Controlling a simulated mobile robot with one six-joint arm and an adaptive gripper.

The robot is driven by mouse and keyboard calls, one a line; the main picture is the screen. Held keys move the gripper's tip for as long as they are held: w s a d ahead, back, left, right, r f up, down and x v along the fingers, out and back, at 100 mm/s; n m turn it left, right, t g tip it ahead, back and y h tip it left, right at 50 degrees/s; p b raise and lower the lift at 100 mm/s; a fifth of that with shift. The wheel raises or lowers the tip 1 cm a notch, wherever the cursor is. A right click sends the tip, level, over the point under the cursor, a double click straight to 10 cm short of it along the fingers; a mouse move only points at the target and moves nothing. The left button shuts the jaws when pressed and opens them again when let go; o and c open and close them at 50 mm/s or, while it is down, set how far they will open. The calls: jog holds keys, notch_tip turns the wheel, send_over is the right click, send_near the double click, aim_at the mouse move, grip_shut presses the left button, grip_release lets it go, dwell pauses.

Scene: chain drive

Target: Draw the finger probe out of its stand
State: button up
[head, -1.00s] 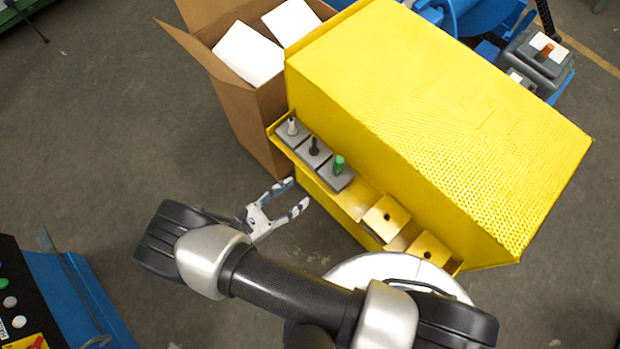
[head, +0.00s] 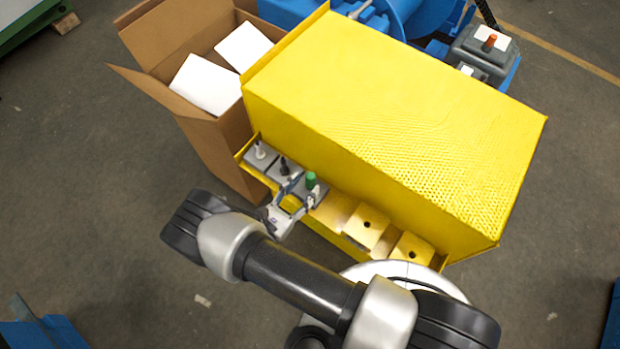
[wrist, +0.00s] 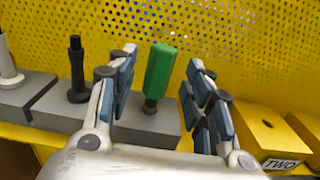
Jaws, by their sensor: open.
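A green-handled tool (head: 311,180) with a dark lower shaft stands upright in a grey block (wrist: 167,124) on the yellow ledge. The green handle also shows in the wrist view (wrist: 160,72). A black pin-like tool (wrist: 77,70) and a white one (wrist: 6,62) stand in grey blocks to its left. No label shows which is the finger probe. My gripper (head: 303,190) is open at the ledge. In the wrist view, its fingers (wrist: 161,66) stand on either side of the green handle, with gaps between. Part of the green tool's block is hidden behind my gripper.
The yellow perforated guard (head: 400,110) rises close behind the tools. Yellow blocks with holes (head: 366,226) sit to the right on the ledge; one is marked TWO (wrist: 262,138). An open cardboard box (head: 220,150) with white items stands left of the guard.

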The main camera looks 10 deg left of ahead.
aim_at(308, 183)
jog(key=shift+x, duration=1.95)
jog(key=shift+c, duration=0.2)
grip_shut()
